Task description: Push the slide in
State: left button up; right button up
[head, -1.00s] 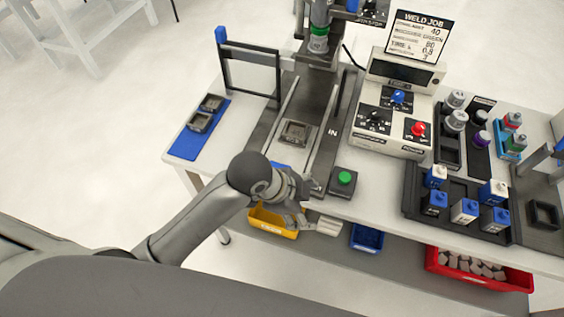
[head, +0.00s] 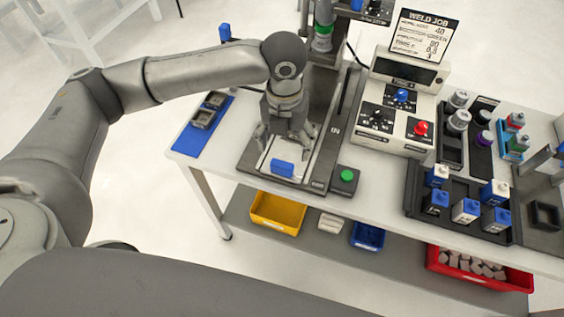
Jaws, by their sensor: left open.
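The slide is a light plate (head: 264,163) on a dark rail base (head: 245,164) at the table's front edge, with a blue handle block (head: 282,168) on its near end. My left gripper (head: 284,140) is open and points down over the slide, just behind the blue handle. It hides the slide's middle and the grey part seated there; I cannot tell whether its fingers touch anything. The "IN" mark (head: 335,131) is on the base right of the slide. My right gripper is not in view.
A weld head with a green ring (head: 321,43) stands over the rail's far end. A green button box (head: 346,179) sits right of the slide. A control box (head: 400,100) stands behind it. A blue mat (head: 187,143) with grey parts lies left.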

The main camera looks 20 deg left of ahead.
aim_at(282, 164)
pick_arm(q)
jog(key=shift+m, duration=0.3)
jog(key=f, duration=0.3)
jog(key=f+p, duration=0.1)
jog(key=f, duration=0.2)
jog(key=a+f+p, duration=0.1)
jog(key=f, duration=0.3)
jog(key=shift+w, duration=0.15)
